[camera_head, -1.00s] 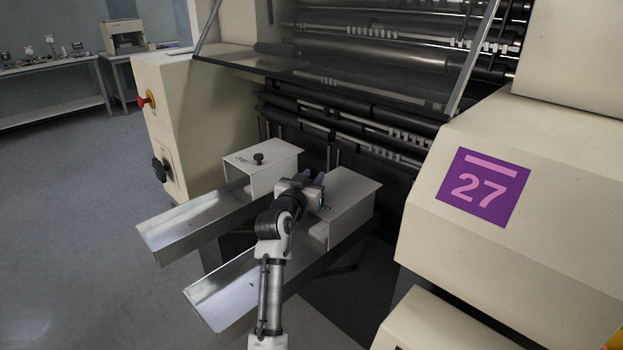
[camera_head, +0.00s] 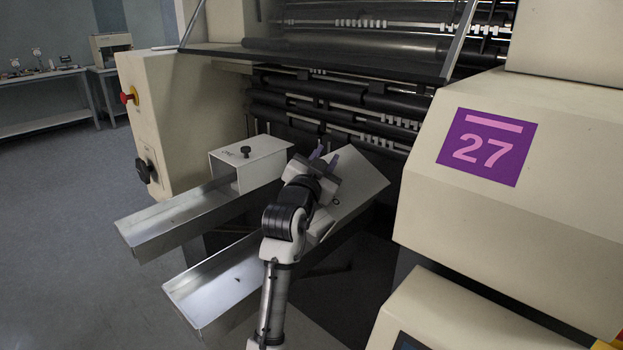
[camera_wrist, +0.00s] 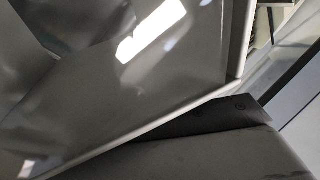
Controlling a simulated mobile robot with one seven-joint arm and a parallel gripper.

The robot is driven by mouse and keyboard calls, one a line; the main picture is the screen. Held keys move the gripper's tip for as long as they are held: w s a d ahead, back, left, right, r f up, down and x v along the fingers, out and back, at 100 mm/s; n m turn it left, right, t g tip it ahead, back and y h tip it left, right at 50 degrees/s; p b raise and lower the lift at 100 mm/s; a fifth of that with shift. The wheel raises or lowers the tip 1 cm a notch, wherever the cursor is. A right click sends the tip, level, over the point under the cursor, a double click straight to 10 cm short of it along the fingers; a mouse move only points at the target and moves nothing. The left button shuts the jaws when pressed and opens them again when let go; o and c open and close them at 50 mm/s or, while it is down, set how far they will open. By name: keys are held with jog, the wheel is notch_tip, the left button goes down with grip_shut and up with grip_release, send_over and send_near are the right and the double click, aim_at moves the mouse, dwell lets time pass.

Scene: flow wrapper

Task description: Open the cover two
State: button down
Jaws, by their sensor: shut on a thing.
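Cover two (camera_head: 365,178) is the right-hand metal cover, over the right chute (camera_head: 215,285). It stands tilted in the head view, its plate slanting down toward the front. My gripper (camera_head: 326,155) is at its upper left part and shut on it. The exact grip point is hidden behind my wrist. The wrist view shows a large shiny grey sheet surface (camera_wrist: 130,85) with a pale edge, close to the camera. I cannot tell which face of the metal it is.
The left cover (camera_head: 270,165) lies level with a black knob (camera_head: 245,151) on top, over the left chute (camera_head: 170,222). Black rollers (camera_head: 330,105) lie behind. A beige housing with a purple 27 sign (camera_head: 486,147) stands right. A side panel (camera_head: 165,110) stands left. Open floor lies front left.

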jog(key=s+d+m+h+b, duration=0.1)
jog(key=s+d+m+b, duration=0.2)
jog(key=b, duration=0.1)
jog(key=s+d+m+h+b, duration=0.2)
jog(key=s+d+m+b, duration=0.1)
jog(key=m+b, duration=0.1)
jog(key=shift+s+f+b, duration=0.1)
jog(key=shift+f+b, duration=0.1)
jog(key=shift+b, duration=0.15)
jog(key=s+d+f+m+g+h+b, duration=0.2)
jog(key=s+d+m+b, duration=0.4)
jog(key=m+b, duration=0.3)
jog(key=shift+f+h, duration=0.7)
jog(key=shift+h, duration=0.4)
jog(key=shift+d, duration=0.1)
jog(key=c, duration=1.1)
grip_release()
jog(key=shift+c, duration=0.2)
jog(key=b+v, duration=0.1)
jog(key=v, duration=1.3)
jog(key=shift+b, duration=0.35)
